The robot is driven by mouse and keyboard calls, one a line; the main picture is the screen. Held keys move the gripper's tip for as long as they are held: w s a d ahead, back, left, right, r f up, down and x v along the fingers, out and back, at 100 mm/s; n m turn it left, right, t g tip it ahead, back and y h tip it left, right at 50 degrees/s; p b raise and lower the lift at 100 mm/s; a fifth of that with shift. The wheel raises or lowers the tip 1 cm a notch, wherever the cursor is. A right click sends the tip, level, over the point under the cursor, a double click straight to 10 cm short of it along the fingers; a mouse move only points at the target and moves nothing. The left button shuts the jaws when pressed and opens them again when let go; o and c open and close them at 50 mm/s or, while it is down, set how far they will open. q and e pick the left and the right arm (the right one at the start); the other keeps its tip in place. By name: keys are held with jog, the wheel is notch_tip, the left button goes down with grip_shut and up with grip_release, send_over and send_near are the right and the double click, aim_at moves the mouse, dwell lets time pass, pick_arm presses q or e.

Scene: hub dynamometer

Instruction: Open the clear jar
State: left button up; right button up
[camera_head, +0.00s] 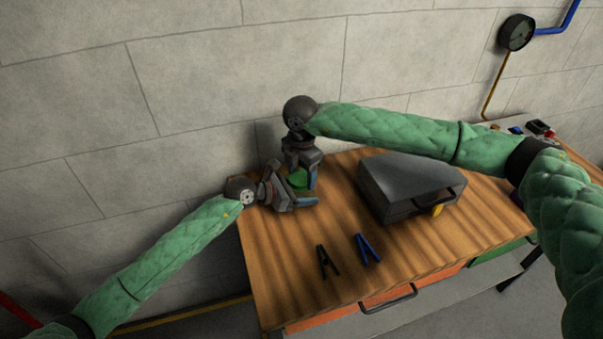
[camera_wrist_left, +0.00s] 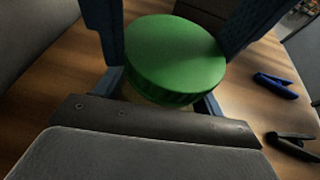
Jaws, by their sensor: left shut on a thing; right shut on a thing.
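The clear jar (camera_wrist_left: 133,95) stands upright near the table's back left corner; its body is mostly hidden by my grippers. Its round green lid (camera_wrist_left: 175,52) sits on top, and a small part of the lid (camera_head: 298,179) shows in the head view. My left gripper (camera_head: 298,198) comes from the left, low down, and is shut on the jar body below the lid. My right gripper (camera_head: 304,175) points down from above, its blue fingers on either side of the lid, shut on it.
A grey case (camera_head: 405,185) lies on the wooden table (camera_head: 285,270) right of the jar. A black clip (camera_head: 327,261) and a blue clip (camera_head: 367,249) lie toward the front. A grey block wall (camera_head: 200,90) stands close behind. The table's front left is clear.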

jog(key=n, duration=0.3)
jog(key=o, duration=1.1)
jog(key=shift+r, duration=0.1)
jog(key=shift+r, duration=2.2)
jog(key=shift+c, duration=0.3)
notch_tip(320, 180, up, 3)
jog(key=m, duration=0.3)
jog(key=shift+r, duration=0.1)
jog(key=shift+f, duration=3.9)
